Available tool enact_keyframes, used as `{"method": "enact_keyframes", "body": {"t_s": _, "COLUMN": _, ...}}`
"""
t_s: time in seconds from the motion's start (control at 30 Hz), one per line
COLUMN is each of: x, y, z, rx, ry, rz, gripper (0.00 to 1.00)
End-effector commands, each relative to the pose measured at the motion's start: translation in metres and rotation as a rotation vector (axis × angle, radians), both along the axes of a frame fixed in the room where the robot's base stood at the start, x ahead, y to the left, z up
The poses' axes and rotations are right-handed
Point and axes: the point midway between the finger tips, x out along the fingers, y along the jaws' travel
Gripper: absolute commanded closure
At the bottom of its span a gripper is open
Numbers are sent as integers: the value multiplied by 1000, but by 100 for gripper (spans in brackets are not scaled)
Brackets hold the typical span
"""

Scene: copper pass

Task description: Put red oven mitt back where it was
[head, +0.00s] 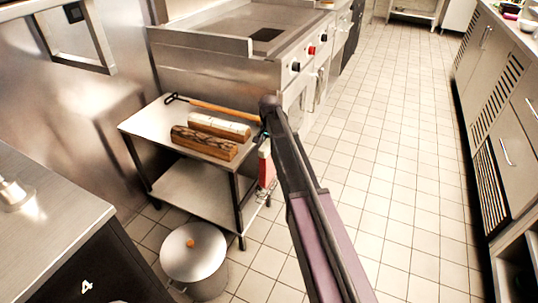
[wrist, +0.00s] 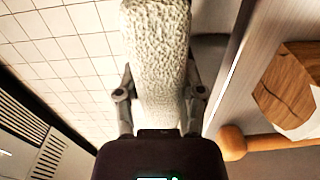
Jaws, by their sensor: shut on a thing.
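The red oven mitt (head: 266,171) hangs at the right end of the small steel table, with a pale part at its top. In the wrist view a pale, rough-textured piece (wrist: 160,50), which looks like the mitt's cuff, stands between the fingers; no red shows there. My gripper (wrist: 160,98) is shut on it, one finger on each side. In the head view my gripper (head: 264,137) is mostly hidden by my dark arm, at the table's right edge. I cannot tell whether the mitt touches the table or a hook there.
The small steel table (head: 142,123) bears two wood blocks (head: 205,142) and a long wooden-handled tool (head: 222,110). A griddle range (head: 220,75) stands behind it. A lidded pot (head: 193,252) stands on the floor in front. The tiled aisle (head: 400,150) is clear.

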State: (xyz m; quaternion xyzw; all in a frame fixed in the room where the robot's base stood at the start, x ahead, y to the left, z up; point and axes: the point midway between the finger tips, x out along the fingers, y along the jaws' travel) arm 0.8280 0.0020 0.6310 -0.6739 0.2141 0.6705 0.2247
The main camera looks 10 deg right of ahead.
Motion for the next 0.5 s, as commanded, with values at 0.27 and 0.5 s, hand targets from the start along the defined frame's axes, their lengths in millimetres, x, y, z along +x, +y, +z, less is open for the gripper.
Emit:
{"method": "enact_keyframes", "body": {"t_s": 0.27, "x": 0, "y": 1, "z": -29, "rx": 0, "ry": 0, "rz": 1, "gripper": 100}}
{"method": "enact_keyframes", "body": {"t_s": 0.5, "x": 0, "y": 1, "z": -39, "rx": 0, "ry": 0, "rz": 1, "gripper": 100}}
